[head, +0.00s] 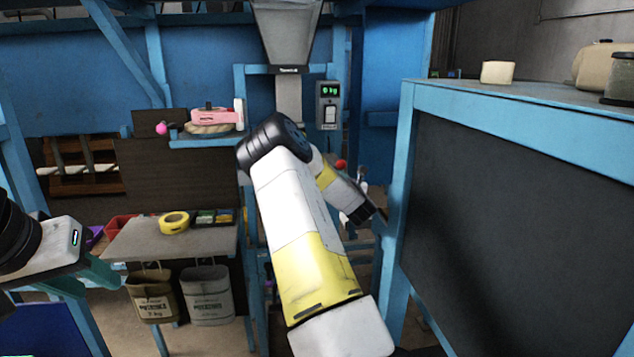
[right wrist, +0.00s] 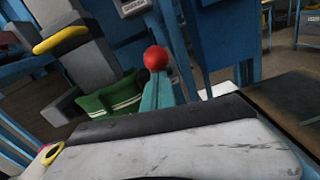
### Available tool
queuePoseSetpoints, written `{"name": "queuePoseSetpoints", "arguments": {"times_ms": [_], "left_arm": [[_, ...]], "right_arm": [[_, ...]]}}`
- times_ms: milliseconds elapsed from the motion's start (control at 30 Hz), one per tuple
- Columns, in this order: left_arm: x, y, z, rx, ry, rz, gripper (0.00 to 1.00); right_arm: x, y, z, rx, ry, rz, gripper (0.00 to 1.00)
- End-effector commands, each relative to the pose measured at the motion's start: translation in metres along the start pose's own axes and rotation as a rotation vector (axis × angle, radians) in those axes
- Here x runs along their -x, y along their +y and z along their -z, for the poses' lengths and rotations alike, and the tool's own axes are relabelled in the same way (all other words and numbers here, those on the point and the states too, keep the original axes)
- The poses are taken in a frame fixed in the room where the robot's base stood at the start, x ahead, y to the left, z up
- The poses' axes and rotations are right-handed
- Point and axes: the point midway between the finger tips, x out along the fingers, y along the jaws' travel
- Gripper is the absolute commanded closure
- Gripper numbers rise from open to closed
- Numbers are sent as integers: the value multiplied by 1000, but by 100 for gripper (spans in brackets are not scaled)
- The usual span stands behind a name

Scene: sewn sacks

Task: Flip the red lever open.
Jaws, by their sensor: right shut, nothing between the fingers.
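The lever's red ball knob (head: 340,164) shows just beyond my right forearm in the head view. In the right wrist view the red knob (right wrist: 155,58) is large, at the tips of my right gripper's teal fingers (right wrist: 156,92). These fingers are shut and empty. I cannot tell whether they touch the knob. The lever's shaft is mostly hidden behind the fingers. In the head view my right arm hides its gripper. My left gripper (head: 88,282) is at the lower left, far from the lever, with its teal fingers apart and empty.
A blue frame holds a hopper (head: 287,35) and a scale display (head: 329,104). A dark panelled blue cabinet (head: 500,95) stands close on the right. A bench (head: 150,240) with yellow tape (head: 174,222) is at left. A green striped sack (right wrist: 112,98) is near the knob.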

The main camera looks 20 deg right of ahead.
Motion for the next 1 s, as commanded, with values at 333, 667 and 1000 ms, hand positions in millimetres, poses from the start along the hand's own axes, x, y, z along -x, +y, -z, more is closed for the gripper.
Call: {"name": "queuePoseSetpoints", "arguments": {"times_ms": [333,667,1000], "left_arm": [[0,0,0,0,0,0,64],[0,0,0,0,0,0,64],[0,0,0,0,0,0,64]], "right_arm": [[-11,5,-34,11,284,42,100],[-28,8,-53,12,353,52,100],[-47,11,-69,12,355,52,100]]}}
